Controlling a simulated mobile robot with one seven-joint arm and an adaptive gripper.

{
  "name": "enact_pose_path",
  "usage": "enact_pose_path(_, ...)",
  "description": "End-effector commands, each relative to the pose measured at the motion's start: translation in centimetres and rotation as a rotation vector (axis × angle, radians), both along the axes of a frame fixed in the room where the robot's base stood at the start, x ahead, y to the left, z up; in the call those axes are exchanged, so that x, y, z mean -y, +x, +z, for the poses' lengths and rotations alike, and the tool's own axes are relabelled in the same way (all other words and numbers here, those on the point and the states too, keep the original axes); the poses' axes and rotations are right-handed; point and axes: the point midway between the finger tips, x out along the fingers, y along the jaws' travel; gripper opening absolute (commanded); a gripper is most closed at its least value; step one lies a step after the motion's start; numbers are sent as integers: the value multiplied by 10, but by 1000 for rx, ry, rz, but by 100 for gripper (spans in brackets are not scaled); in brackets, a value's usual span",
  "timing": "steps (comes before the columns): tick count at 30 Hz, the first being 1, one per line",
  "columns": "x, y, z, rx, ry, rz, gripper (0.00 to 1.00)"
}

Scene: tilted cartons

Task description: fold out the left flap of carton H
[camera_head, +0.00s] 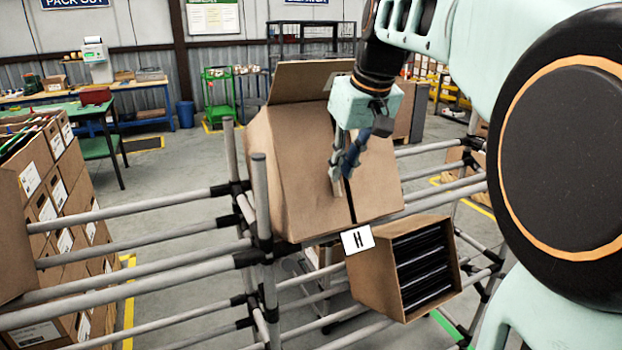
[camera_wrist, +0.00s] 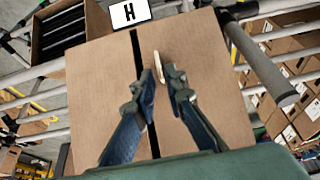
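Carton H (camera_head: 285,165) is a brown box tilted on a pipe rack, with a white H label (camera_head: 357,239) on its front edge; the label also shows in the wrist view (camera_wrist: 129,13). Its left flap (camera_head: 306,165) and right flap (camera_head: 385,180) lie closed, with a dark gap between them. A far flap (camera_head: 308,82) stands up. My gripper (camera_head: 341,180) points down at the left flap beside the gap. In the wrist view, my fingertips (camera_wrist: 161,73) stand close together either side of a thin tan tab (camera_wrist: 157,62). I cannot tell whether they press on it.
An open carton with black contents (camera_head: 405,265) sits below the label at the front right. Grey rack pipes (camera_head: 150,212) run left of carton H, with an upright post (camera_head: 262,200) close by. More labelled cartons (camera_head: 60,190) stand at the left.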

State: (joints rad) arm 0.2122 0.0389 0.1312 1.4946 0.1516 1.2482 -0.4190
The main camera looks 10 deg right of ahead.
Motion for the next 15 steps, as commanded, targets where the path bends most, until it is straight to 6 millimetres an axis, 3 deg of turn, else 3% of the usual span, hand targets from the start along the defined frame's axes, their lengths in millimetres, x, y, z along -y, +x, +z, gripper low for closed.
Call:
enact_pose_path(6,-4,11,-28,-1,1,0,12)
enact_pose_path(15,-4,14,-34,1,-1,0,12)
